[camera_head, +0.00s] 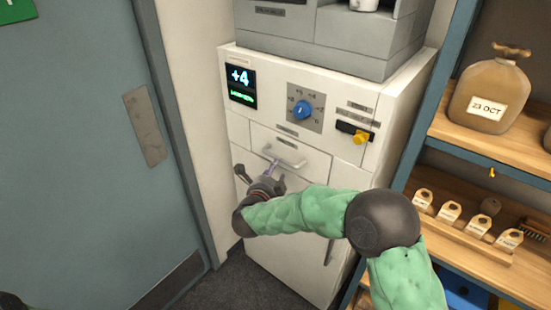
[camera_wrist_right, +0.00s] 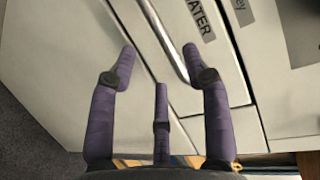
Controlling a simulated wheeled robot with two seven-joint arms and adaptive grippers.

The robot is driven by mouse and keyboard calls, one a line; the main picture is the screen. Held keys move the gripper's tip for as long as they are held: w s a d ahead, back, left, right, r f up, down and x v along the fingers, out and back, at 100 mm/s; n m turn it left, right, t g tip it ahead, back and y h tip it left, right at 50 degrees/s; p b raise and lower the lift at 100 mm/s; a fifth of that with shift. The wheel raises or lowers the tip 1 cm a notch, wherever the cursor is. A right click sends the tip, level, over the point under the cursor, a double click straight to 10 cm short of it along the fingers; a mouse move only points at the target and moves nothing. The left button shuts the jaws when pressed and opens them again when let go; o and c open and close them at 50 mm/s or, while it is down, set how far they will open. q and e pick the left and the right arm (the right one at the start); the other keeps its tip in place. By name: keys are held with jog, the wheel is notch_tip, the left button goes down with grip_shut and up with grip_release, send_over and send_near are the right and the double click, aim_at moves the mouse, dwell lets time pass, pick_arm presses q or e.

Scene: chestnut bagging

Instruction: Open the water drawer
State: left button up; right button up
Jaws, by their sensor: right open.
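The water drawer (camera_head: 312,163) is a white panel with a pale bar handle (camera_head: 292,162) on the front of the white machine. It looks flush with the front. In the right wrist view its label (camera_wrist_right: 200,18) reads "WATER". My right gripper (camera_head: 270,172) is at the left part of the handle. In the wrist view its purple fingers (camera_wrist_right: 160,55) are spread, and the handle bar (camera_wrist_right: 165,40) runs between the fingertips. The fingers are not closed on it, and I cannot tell whether they touch it. My left gripper is not in view.
A blue dial (camera_head: 302,110), a "+4" display (camera_head: 241,86) and a yellow knob (camera_head: 361,137) sit above the drawer. A shelf (camera_head: 520,150) with a sack (camera_head: 487,92) stands at right. A grey-blue door (camera_head: 80,180) is at left. Floor shows below.

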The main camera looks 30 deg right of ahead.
aim_at(280, 160)
jog(key=b+x, duration=0.1)
jog(key=x, duration=0.7)
jog(key=shift+w+d+f, duration=0.1)
jog(key=shift+w+d, duration=0.05)
jog(key=shift+w, duration=0.1)
grip_shut()
